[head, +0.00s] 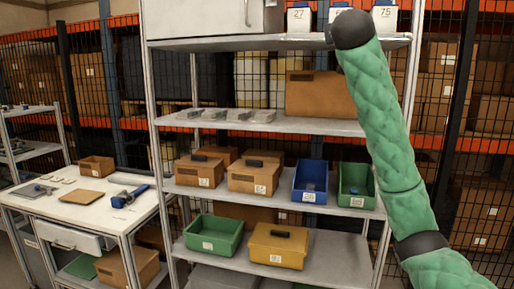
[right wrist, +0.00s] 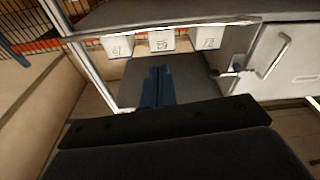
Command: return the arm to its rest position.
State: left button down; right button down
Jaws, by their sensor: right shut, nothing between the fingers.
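My right arm (head: 385,125), in a green quilted sleeve, rises from the bottom right in the head view. Its dark upper joint (head: 352,30) is in front of the top shelf, and the hand is not seen there. In the right wrist view my right gripper (right wrist: 157,88) shows as two dark blue fingers side by side, shut and empty. Beyond them are several white labelled bins (right wrist: 161,41) and a grey cabinet with a handle (right wrist: 292,62). My left arm and gripper are in no view.
A shelf rack (head: 330,126) stands ahead, with cardboard boxes, a blue bin (head: 310,183) and green bins (head: 356,186). The arm covers part of its right side. A white table (head: 85,209) at left holds a blue-handled tool (head: 130,196) and a small brown box (head: 97,166).

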jog(key=s+a+f+n+y, duration=0.1)
jog(key=s+a+n+y, duration=0.25)
jog(key=s, duration=0.45)
jog(key=s+a+f+n+g+y, duration=0.1)
jog(key=s+a+f+g, duration=0.2)
jog(key=f, duration=1.6)
jog(key=s+a+f+g+y, duration=0.15)
jog(key=s+f, duration=0.25)
jog(key=f, duration=1.5)
jog(key=s+a+f+n+g+y, duration=0.1)
jog(key=s+a+f+g, duration=0.2)
jog(key=f, duration=1.6)
jog(key=s+f+m+g+p, duration=0.1)
jog(key=s+f+g, duration=0.4)
jog(key=s+f, duration=1.55)
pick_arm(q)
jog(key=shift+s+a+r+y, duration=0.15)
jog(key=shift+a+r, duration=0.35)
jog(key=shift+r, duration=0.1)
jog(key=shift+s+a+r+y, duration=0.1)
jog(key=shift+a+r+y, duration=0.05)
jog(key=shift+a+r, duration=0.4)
pick_arm(e)
jog(key=s+f+g, duration=0.4)
jog(key=s+f, duration=0.9)
jog(key=s, duration=0.2)
jog(key=shift+s+a+m, duration=0.1)
jog(key=shift+s+m, duration=0.05)
jog(key=shift+m, duration=0.1)
